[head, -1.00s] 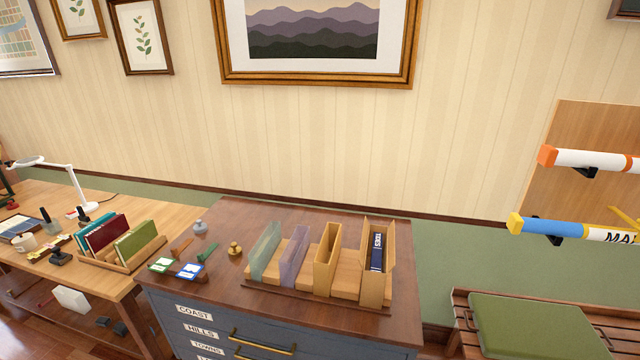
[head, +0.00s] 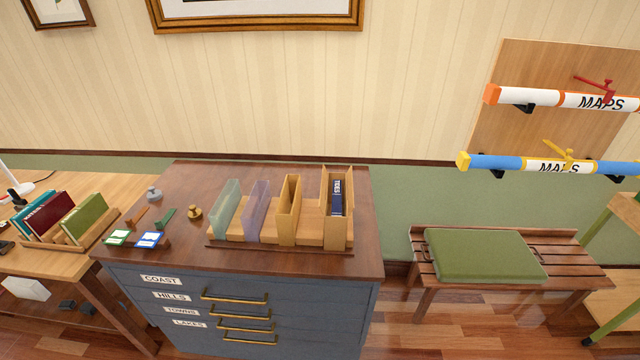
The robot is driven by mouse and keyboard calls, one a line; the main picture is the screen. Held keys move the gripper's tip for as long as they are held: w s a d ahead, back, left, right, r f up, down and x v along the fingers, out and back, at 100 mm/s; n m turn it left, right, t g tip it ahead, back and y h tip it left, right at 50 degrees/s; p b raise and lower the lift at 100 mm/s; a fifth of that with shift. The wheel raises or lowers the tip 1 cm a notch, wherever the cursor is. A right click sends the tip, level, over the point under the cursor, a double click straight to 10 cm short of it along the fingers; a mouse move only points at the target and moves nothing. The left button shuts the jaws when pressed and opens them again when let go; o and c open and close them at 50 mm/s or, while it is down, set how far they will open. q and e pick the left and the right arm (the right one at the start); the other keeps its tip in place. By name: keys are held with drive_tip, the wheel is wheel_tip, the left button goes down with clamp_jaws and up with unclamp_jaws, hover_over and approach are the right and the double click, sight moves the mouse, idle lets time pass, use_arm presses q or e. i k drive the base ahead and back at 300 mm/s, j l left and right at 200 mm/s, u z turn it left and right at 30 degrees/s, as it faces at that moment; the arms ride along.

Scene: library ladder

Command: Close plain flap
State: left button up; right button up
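Several upright file holders stand in a row on a wooden rack (head: 270,245) on top of the cabinet. They are a pale green one (head: 225,208), a lilac one (head: 257,212), a narrow tan one (head: 288,212) and a wider plain cardboard one (head: 335,232) at the right end. The wider one holds a dark blue book (head: 337,198) with white lettering. A cardboard panel, seemingly a flap (head: 349,195), stands up at its right side, and its top looks open. Neither of my grippers is in view.
The cabinet top (head: 365,235) is clear right of the rack. Small stamps and cards (head: 150,241) lie left of it. A desk with a book rack (head: 80,235) is at left, a bench with a green cushion (head: 480,255) at right. Map tubes (head: 500,164) hang on the wall.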

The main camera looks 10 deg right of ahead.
sight(324, 175)
drive_tip(key=z, duration=0.65)
drive_tip(key=i+j+z, duration=0.1)
drive_tip(key=j+z, duration=0.25)
drive_tip(key=j, duration=0.25)
drive_tip(key=j+z, duration=0.35)
drive_tip(key=j, duration=0.3)
drive_tip(key=j+z, duration=0.35)
drive_tip(key=j, duration=0.3)
